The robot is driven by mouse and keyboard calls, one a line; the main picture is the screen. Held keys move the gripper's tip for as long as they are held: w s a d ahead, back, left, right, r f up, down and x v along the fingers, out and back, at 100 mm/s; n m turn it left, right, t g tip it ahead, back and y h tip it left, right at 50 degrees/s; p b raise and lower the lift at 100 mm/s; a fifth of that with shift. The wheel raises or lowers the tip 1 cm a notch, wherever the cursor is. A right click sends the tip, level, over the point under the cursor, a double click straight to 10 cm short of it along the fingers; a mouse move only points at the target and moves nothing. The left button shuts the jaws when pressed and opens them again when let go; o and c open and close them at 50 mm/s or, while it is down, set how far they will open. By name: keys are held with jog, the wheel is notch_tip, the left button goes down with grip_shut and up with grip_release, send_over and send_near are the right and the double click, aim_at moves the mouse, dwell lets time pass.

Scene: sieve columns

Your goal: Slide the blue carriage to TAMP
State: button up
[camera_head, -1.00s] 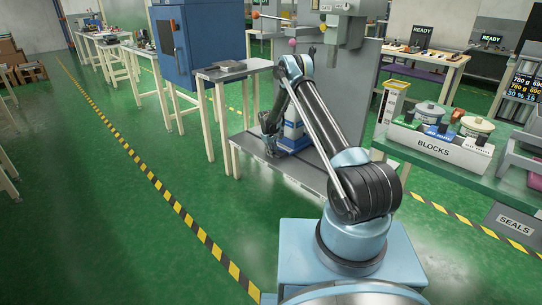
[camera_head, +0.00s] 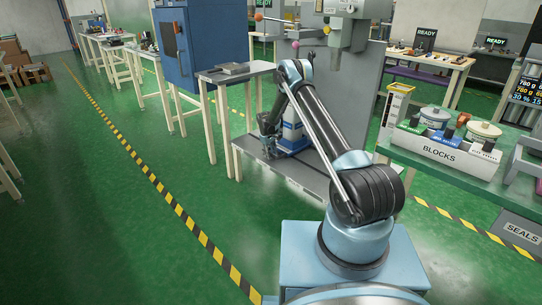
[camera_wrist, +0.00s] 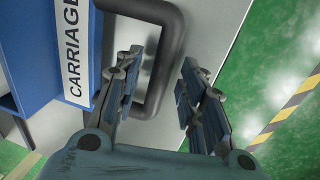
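The blue carriage (camera_head: 293,132) stands on the low grey base of the press. In the wrist view its blue side (camera_wrist: 32,50) fills the upper left, with a white label reading CARRIAGE. A dark loop handle (camera_wrist: 172,50) sticks out beside the label. My gripper (camera_wrist: 162,60) is open, with one finger over the loop's opening and the other outside its outer bar. The bar lies between the fingers with a gap to the right finger. Whether the left finger touches it I cannot tell. In the head view my gripper (camera_head: 269,143) is small and dark at the carriage's left. No TAMP mark is readable.
The grey press column (camera_head: 345,110) rises behind the carriage. A blue cabinet (camera_head: 182,45) and a small side table (camera_head: 235,72) stand to the left. A BLOCKS bin (camera_head: 438,155) sits on the right bench. Green floor at left is open.

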notch_tip(320, 180, up, 12)
jog(key=s+a, duration=0.1)
jog(key=shift+s+a+f, duration=0.2)
jog(key=shift+s, duration=0.1)
dwell(0.4)
